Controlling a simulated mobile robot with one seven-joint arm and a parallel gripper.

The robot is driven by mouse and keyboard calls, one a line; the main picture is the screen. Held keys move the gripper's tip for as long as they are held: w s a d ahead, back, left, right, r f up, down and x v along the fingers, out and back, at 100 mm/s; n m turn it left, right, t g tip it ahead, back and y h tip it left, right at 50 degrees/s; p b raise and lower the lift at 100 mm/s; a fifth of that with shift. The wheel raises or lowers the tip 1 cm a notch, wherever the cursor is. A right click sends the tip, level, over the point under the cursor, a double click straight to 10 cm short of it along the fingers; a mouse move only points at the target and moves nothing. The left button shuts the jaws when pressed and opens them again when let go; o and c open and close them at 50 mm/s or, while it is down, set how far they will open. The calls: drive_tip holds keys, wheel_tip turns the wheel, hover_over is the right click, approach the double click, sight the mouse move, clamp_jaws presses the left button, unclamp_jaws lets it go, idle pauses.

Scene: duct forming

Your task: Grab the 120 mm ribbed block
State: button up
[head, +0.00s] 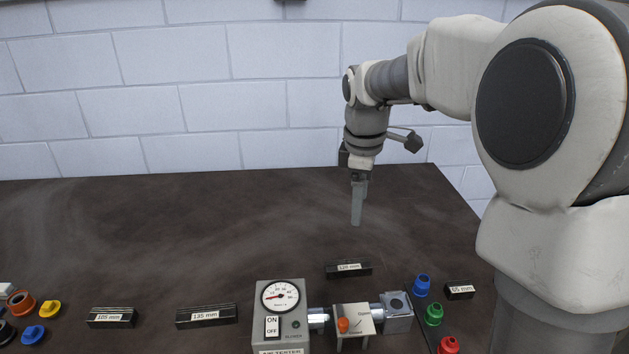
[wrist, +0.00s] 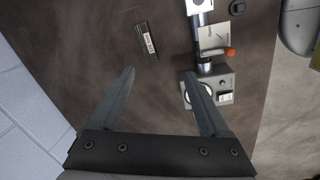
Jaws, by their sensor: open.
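A dark block (head: 348,270) with a white label lies on the table behind the air tester. Its label is small and seems to read 120 mm; ribs are hard to make out. The same block shows in the wrist view (wrist: 146,41), beyond my fingertips and slightly left of the line midway between them. My gripper (head: 356,222) points down above the table, behind the block and apart from it. In the wrist view my gripper (wrist: 158,73) has its two fingers spread with nothing between them.
The air tester (head: 281,335) with its gauge, valve and fittings stands in front of the block. Blue (head: 422,284), green and red caps and a 55 mm block (head: 460,292) lie right. Blocks labelled 135 mm (head: 207,316) and 105 mm (head: 111,318) lie left. The table's back is clear.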

drive_tip(key=w+f+n+g, duration=0.1)
drive_tip(key=w+f+n, duration=0.3)
drive_tip(key=w+f, duration=0.35)
drive_tip(key=b, duration=0.3)
hover_over(349, 264)
drive_tip(key=f, duration=1.1)
drive_tip(key=shift+s+a+f, duration=0.2)
drive_tip(key=shift+a+f, duration=0.05)
drive_tip(key=shift+f, duration=0.15)
drive_tip(key=shift+w+d+f, duration=0.1)
drive_tip(key=shift+d+f, duration=0.05)
drive_tip(key=shift+f, duration=2.9)
clamp_jaws()
drive_tip(key=shift+w+r, duration=0.1)
drive_tip(key=shift+r, duration=0.05)
